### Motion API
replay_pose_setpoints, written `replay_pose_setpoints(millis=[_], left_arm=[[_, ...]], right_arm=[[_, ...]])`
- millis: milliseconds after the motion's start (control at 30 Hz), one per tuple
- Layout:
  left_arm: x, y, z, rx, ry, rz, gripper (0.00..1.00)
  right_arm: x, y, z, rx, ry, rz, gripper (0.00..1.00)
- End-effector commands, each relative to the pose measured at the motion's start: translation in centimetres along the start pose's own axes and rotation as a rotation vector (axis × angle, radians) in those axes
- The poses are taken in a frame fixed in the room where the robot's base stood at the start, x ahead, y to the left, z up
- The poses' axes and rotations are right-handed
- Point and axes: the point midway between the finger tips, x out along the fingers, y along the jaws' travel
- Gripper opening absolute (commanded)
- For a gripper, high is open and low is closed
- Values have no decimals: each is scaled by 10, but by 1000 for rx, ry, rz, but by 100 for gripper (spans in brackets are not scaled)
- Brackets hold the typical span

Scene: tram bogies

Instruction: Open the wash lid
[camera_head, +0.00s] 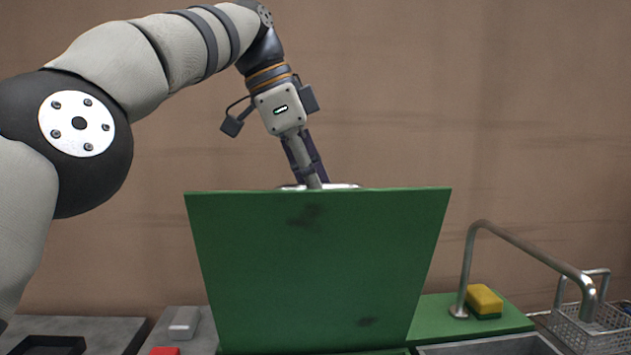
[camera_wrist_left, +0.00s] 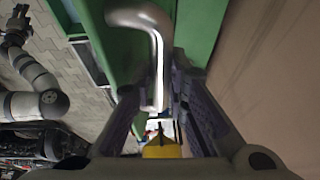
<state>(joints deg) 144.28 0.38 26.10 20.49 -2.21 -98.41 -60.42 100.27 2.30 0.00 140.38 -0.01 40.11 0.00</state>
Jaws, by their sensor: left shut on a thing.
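The green wash lid (camera_head: 318,265) stands raised, nearly upright, with its broad face toward the head camera. A pale metal handle (camera_head: 335,186) shows just over its top edge. In the left wrist view the handle (camera_wrist_left: 156,50) is a bent metal bar running between the fingers. My left gripper (camera_head: 311,182) points down at the lid's top edge and is shut on the handle. The fingertips are partly hidden behind the lid. In the left wrist view, my other arm hangs at the left, with its small dark gripper (camera_wrist_left: 18,22) away from the lid; its jaws are too small to read.
A metal tap (camera_head: 530,250) arches at the right over a sink edge. A yellow sponge (camera_head: 484,301) lies on the green surface beside it. A wire basket (camera_head: 598,325) stands far right. A grey block (camera_head: 184,322) and a red item (camera_head: 164,351) lie at the left.

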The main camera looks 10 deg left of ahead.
Motion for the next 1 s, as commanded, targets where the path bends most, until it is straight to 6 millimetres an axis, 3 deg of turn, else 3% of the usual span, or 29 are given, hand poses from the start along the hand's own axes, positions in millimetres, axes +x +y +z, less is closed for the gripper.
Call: replay_pose_setpoints(millis=[33,233,267,300,367,1000], left_arm=[[13,-2,6,-8,-18,19,0],[13,-2,6,-8,-18,20,0],[13,-2,6,-8,-18,20,16],[13,-2,6,-8,-18,21,25],[12,-1,5,-7,-15,19,35],[4,0,1,-1,-4,7,35]], right_arm=[[3,0,2,0,-9,0,40],[3,0,2,0,-9,0,40],[3,0,2,0,-9,0,40],[3,0,2,0,-9,0,40],[3,0,2,0,-8,0,40],[0,0,0,0,-2,0,40]])
